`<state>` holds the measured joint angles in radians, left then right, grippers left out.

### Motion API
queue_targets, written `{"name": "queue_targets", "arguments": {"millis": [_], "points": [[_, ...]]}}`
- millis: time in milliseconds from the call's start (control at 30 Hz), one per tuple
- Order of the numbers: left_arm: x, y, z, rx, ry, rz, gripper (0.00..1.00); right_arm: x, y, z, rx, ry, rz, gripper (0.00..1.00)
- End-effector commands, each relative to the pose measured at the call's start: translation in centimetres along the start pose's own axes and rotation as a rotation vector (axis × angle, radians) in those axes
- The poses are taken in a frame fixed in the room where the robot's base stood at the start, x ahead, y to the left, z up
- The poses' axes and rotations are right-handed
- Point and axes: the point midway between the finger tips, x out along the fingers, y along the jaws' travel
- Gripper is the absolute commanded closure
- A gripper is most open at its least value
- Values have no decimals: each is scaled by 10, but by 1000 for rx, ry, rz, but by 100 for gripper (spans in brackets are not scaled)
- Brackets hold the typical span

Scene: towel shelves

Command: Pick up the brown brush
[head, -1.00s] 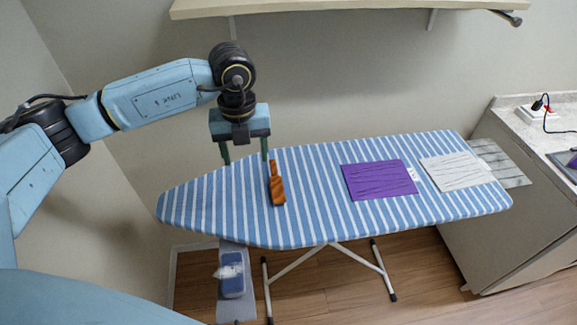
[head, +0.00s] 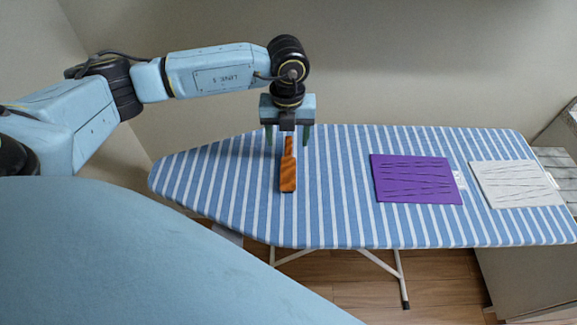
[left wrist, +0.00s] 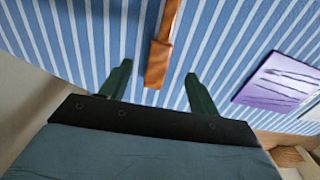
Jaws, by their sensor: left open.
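The brown brush (head: 288,176) lies on the blue-and-white striped ironing board (head: 230,205), left of its middle, with its narrow handle pointing to the back. My left gripper (head: 288,142) is open over the handle end, one finger on each side of it in the picture. In the left wrist view the brush (left wrist: 157,62) shows between and beyond the two green fingertips of my left gripper (left wrist: 158,78), with nothing held. I cannot tell the exact height of the fingers above the board. My right gripper is not in view.
A purple folded towel (head: 416,179) and a white folded towel (head: 514,184) lie to the right on the board. A counter (head: 568,125) stands past the board's right end. A wall is close behind. The board's left end is clear.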

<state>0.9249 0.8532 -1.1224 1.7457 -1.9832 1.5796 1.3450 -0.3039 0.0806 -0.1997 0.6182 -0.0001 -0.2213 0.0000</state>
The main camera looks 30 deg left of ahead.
Motion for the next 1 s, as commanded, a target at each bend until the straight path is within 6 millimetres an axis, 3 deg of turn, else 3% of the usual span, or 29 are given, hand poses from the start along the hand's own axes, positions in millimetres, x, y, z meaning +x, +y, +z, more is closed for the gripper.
{"name": "queue_targets", "arguments": {"millis": [100,367,600,900,1000], "points": [[18,0,0,-1,2,0,38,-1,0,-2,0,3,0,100],[38,0,0,-1,2,0,38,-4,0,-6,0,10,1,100],[73,-1,1,-1,1,0,38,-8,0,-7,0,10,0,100],[79,0,1,0,0,-2,38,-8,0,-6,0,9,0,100],[79,-1,1,0,0,-2,50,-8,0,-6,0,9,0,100]]}}
